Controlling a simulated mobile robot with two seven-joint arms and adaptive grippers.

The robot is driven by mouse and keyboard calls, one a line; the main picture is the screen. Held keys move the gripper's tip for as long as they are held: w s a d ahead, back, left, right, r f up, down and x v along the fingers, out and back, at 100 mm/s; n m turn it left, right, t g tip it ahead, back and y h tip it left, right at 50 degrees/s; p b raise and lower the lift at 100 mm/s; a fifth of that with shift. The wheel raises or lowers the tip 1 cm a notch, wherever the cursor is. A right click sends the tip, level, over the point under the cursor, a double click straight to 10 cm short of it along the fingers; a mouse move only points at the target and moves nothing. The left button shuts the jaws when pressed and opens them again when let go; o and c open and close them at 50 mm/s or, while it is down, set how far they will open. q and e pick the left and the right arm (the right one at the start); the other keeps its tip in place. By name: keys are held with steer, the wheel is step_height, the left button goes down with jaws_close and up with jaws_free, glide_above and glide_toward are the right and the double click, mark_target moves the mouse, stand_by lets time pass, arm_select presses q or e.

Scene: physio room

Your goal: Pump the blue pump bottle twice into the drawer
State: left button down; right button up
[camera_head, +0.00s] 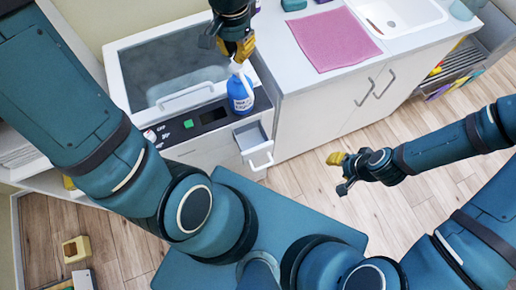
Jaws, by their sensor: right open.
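The blue pump bottle (240,94) with a white top stands upright on the front ledge of the white machine, beside its control panel. The small white drawer (262,158) below it is pulled out, and its inside looks empty. My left gripper (238,50) has yellow fingertips and is directly above the bottle's top. The fingers overlap the top in this view, so I cannot tell whether they touch it or how far they are closed. My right gripper (339,172) is open and empty over the floor, to the right of the drawer.
The white machine (118,75) has a dark glass lid with a handle. To its right is a counter (290,62) with a pink cloth (333,38) and a sink (400,14). An open shelf unit (470,62) stands at right. The wooden floor (310,195) is clear near the drawer.

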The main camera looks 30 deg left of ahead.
mark_target(237, 65)
arm_select(q)
steer(key=shift+f, duration=0.2)
steer(key=shift+f+b, duration=1.9)
steer(key=shift+f, duration=0.3)
steer(key=shift+r, duration=0.2)
steer(key=shift+r+p, duration=1.95)
steer(key=shift+r, duration=0.25)
steer(key=shift+f, duration=0.25)
steer(key=shift+f+b, duration=1.85)
steer(key=shift+f, duration=0.25)
steer(key=shift+r, duration=0.1)
steer(key=shift+r+p, duration=1.9)
steer(key=shift+r, duration=0.35)
